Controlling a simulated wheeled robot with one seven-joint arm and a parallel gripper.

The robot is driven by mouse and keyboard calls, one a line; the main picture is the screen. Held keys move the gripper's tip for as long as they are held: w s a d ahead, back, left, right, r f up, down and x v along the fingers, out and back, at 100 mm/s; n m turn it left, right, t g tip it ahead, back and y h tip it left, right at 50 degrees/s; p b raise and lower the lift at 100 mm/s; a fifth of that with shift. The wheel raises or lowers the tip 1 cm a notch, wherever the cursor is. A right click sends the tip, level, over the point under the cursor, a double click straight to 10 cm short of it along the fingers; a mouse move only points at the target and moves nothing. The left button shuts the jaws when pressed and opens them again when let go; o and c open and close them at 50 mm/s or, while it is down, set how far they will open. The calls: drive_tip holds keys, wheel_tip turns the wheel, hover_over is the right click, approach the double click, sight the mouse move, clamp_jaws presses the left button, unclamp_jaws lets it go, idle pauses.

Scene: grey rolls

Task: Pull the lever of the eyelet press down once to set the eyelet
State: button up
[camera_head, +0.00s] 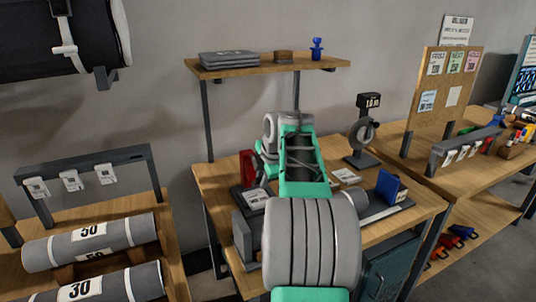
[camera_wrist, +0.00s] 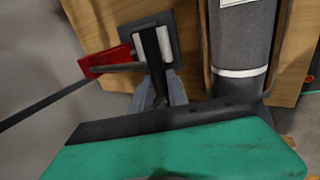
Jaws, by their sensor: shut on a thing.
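The eyelet press shows in the head view as a red part (camera_head: 247,166) above a dark base, at the left of the bench behind my arm. In the wrist view its red part (camera_wrist: 103,62) is at upper left, beside a dark plate with pale strips. A dark lever bar (camera_wrist: 122,68) runs from the red part toward my fingers. My gripper (camera_wrist: 156,88) is shut on the lever, pointing at the press; its green body fills the bottom of the wrist view. My arm hides the fingers in the head view, and the exact contact is unclear.
A grey roll (camera_wrist: 240,60) with a white band lies right of the press. A blue block (camera_head: 390,187) and a dark stand with a display (camera_head: 362,135) are on the bench (camera_head: 425,205). A shelf (camera_head: 270,67) hangs above. Marked rolls (camera_head: 90,242) lie at left.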

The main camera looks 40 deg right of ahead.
drive_tip(key=shift+f, duration=0.25)
